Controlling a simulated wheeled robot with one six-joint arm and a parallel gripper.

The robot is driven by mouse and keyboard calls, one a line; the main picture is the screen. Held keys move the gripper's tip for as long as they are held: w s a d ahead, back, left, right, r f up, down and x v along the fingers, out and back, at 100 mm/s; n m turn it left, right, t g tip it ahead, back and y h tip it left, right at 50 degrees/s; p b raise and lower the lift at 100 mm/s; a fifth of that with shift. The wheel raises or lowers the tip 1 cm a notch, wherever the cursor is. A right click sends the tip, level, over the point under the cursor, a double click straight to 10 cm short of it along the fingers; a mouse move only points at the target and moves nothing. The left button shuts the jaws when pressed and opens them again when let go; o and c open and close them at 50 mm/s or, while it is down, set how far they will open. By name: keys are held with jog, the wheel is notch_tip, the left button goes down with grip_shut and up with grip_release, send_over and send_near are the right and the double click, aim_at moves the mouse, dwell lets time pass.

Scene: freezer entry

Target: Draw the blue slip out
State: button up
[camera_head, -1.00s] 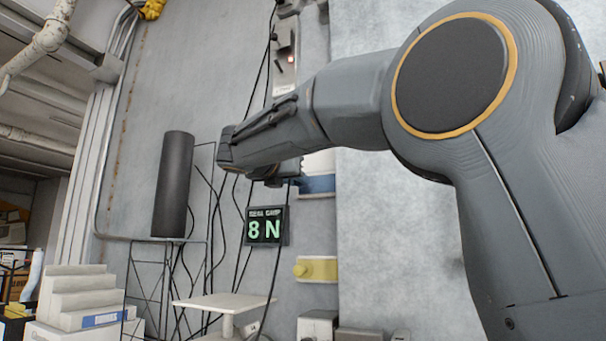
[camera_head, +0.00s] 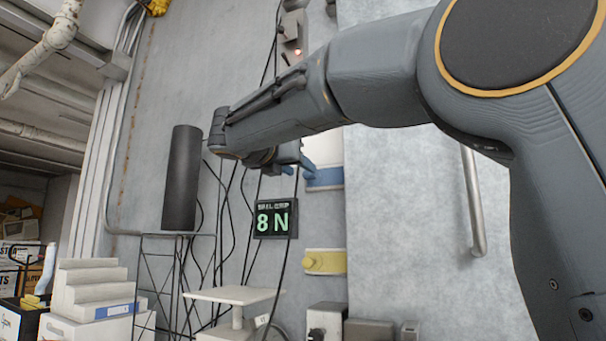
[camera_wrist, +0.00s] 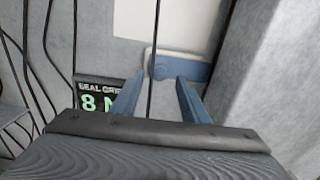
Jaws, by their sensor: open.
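The blue slip (camera_head: 328,178) is a flat blue strip with a round knob at its left end, under a white panel on the grey wall. In the wrist view the blue slip (camera_wrist: 196,71) shows ahead, its knob roughly between my fingertips. My gripper (camera_wrist: 158,82) is open, with its two fingers spread to either side of the knob in that view. I cannot tell how far the tips are from it. In the head view my gripper (camera_head: 298,160) is partly hidden behind my arm, near the slip's left end.
A dark display (camera_head: 275,219) reading "8 N" hangs at lower left of the slip. A yellow strip with a knob (camera_head: 328,262) is below. Dark cables run down the wall, one crossing the wrist view. A metal handle (camera_head: 474,200) stands at right. A black cylinder (camera_head: 181,180) stands left.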

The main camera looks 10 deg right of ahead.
jog(key=v, duration=0.3)
jog(key=shift+s+a, duration=0.1)
jog(key=shift+s, duration=0.05)
dwell(0.5)
